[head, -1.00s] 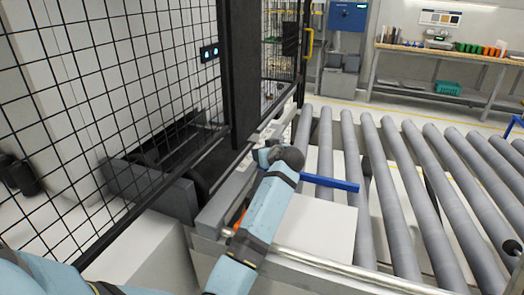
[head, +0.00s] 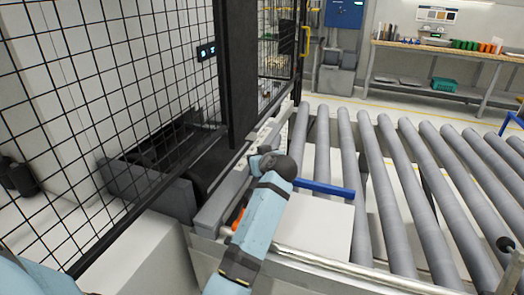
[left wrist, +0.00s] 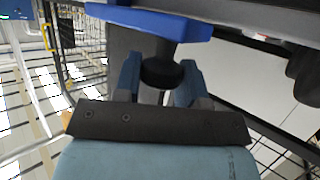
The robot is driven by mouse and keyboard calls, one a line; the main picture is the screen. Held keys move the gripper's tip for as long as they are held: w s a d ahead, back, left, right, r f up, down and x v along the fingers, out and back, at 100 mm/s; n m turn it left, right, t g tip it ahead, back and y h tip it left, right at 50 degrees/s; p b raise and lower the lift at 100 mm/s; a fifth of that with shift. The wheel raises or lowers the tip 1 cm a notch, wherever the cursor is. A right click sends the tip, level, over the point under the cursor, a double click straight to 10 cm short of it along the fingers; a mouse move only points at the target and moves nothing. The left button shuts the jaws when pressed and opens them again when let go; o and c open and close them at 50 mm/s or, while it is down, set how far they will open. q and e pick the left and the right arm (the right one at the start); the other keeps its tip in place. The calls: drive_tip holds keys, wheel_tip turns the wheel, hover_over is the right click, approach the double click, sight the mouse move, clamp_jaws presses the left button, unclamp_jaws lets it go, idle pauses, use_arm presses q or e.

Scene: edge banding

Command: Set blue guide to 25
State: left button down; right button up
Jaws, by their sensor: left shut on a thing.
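The blue guide (head: 322,189) is a bar lying across the grey rollers, just beyond the front white panel in the head view. It also crosses the top of the left wrist view (left wrist: 150,20). My left gripper (left wrist: 160,80) is shut on a round black knob (left wrist: 162,72) below the blue bar, with a finger on each side. In the head view my left gripper (head: 262,160) is at the bar's left end, partly hidden by my own wrist. No readable scale or number shows. My right gripper is not in view.
A white panel (head: 315,228) lies at the near end of the roller conveyor (head: 405,200). A black mesh fence (head: 95,110) and dark post stand close on the left. A workbench (head: 440,50) is at the back. The rollers right of the bar are largely clear.

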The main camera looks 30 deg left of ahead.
use_arm(q)
drive_tip(key=shift+s, duration=0.35)
drive_tip(key=c, duration=0.8)
unclamp_jaws()
drive_tip(key=shift+o, duration=0.2)
